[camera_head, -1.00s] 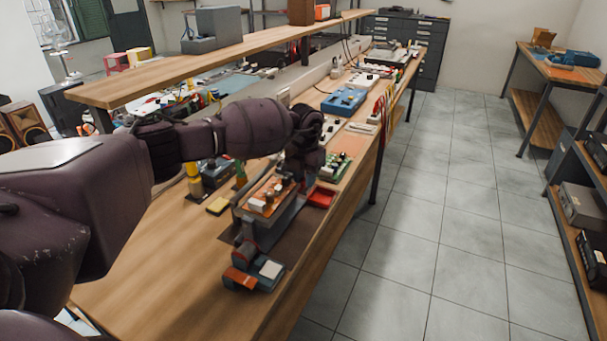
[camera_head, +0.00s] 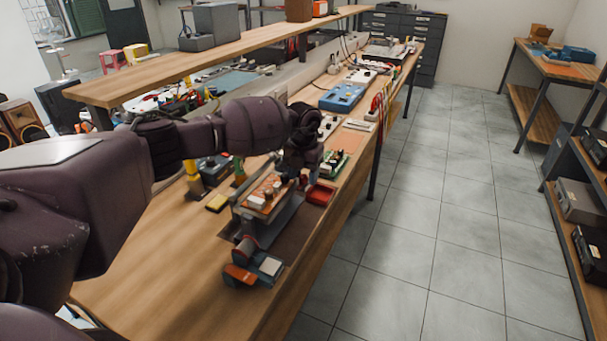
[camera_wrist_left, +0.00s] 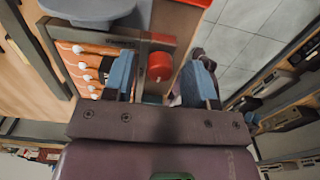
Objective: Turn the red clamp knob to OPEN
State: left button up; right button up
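The red clamp knob (camera_wrist_left: 160,66) shows in the left wrist view as a short red cylinder beside a grey-framed fixture. The fixture holds an orange board (camera_wrist_left: 88,66) with a row of white-topped parts. My left gripper (camera_wrist_left: 160,82) has its two blue-grey fingers apart, one on each side of the knob; I cannot tell whether either touches it. In the head view my left gripper (camera_head: 302,163) is over the far end of the fixture (camera_head: 262,238) on the bench, and the knob cannot be made out there. My right gripper is not in view.
A grey and orange device (camera_head: 254,268) stands in front of the fixture. A raised shelf (camera_head: 190,66) runs along the left. The near bench top (camera_head: 160,285) is clear.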

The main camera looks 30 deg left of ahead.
aim_at(303, 176)
pick_arm(q)
notch_tip(303, 176, up, 11)
jog(key=shift+p, duration=0.35)
dwell(0.4)
jog(key=shift+f, duration=0.15)
dwell(0.4)
